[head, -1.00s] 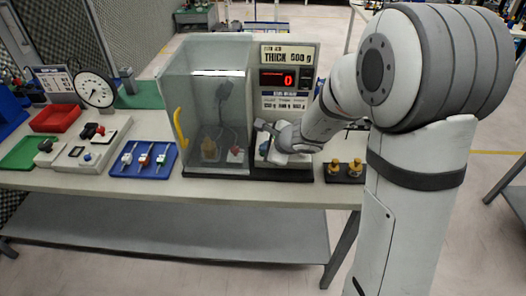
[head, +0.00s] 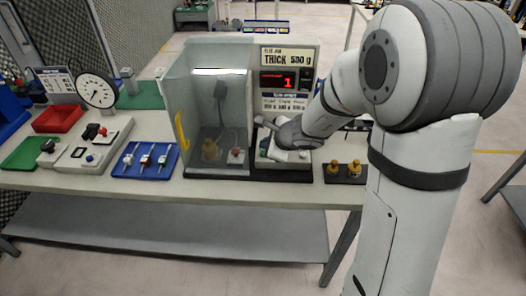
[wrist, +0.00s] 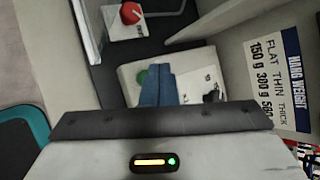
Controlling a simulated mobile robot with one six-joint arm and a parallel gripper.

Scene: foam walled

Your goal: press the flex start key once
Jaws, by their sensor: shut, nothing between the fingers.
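The tester (head: 313,100) stands on the bench with a clear-walled chamber on its left and a display (head: 287,80) reading a red 1. Its low white control box (wrist: 190,75) carries a green round key (wrist: 141,78), partly hidden by my fingers, and a small black control (wrist: 211,97). I cannot read the key labels. My gripper (wrist: 158,72) is shut and empty, its blue fingertips over the box right beside the green key; contact cannot be told. In the head view my gripper (head: 262,138) is over the control box, which it mostly covers.
The chamber's clear wall (head: 178,105) with a yellow handle (head: 181,130) stands left of my gripper. A red knob (wrist: 131,13) sits inside. A blue tray (head: 145,160) lies further left, and brass weights (head: 344,169) stand on the right. The bench's front strip is free.

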